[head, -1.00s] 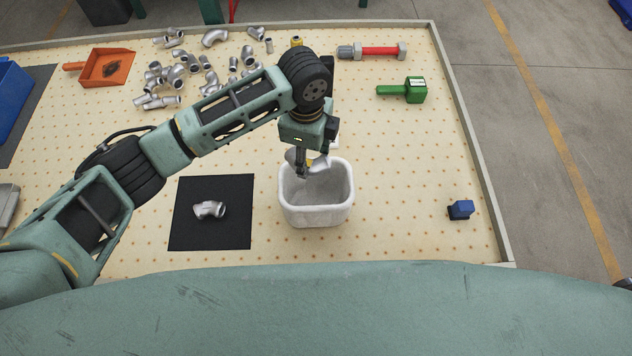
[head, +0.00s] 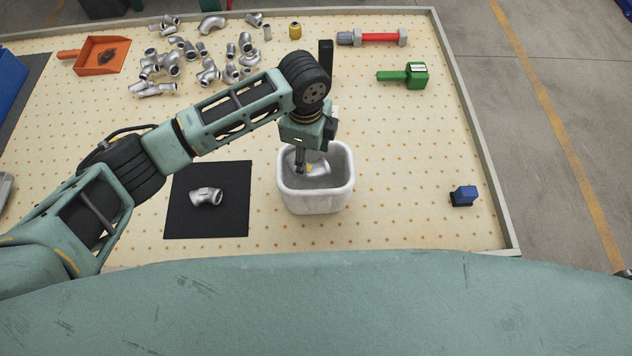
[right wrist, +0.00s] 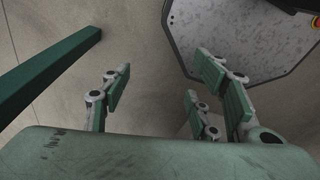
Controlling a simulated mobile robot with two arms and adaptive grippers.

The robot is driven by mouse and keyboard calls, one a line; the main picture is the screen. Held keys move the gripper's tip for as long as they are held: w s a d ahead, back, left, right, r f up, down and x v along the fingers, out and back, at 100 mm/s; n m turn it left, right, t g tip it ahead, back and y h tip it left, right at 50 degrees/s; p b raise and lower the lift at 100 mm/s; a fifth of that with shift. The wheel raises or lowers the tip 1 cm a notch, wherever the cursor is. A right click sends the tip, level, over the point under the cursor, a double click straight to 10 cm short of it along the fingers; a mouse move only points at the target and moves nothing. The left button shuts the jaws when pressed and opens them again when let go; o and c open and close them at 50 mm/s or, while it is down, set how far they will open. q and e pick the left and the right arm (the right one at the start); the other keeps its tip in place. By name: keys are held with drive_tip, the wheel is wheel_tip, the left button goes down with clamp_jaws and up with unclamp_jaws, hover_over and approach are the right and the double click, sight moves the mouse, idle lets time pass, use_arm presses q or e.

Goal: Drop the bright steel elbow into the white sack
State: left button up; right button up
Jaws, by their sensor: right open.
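The white sack (head: 316,200) stands open on the pegboard table near its front edge, right of a black mat. My left gripper (head: 304,168) is over the sack's mouth and reaches down inside its rim. It appears shut on a bright steel elbow (head: 319,169), which sits within the sack's opening; the finger contact is partly hidden. Another steel elbow (head: 206,196) lies on the black mat (head: 180,222). My right gripper (right wrist: 165,92) is open and empty in the right wrist view, above the floor.
Several steel fittings (head: 184,62) lie at the back left by an orange scoop (head: 100,56). A yellow part (head: 295,31), a red bolt gauge (head: 380,37), a green tool (head: 413,75) and a blue block (head: 463,196) lie around.

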use_arm(q)
drive_tip(key=o, duration=0.4)
wheel_tip(320, 180, up, 12)
use_arm(e)
drive_tip(key=shift+s, duration=0.7)
use_arm(q)
drive_tip(key=shift+f, duration=0.1)
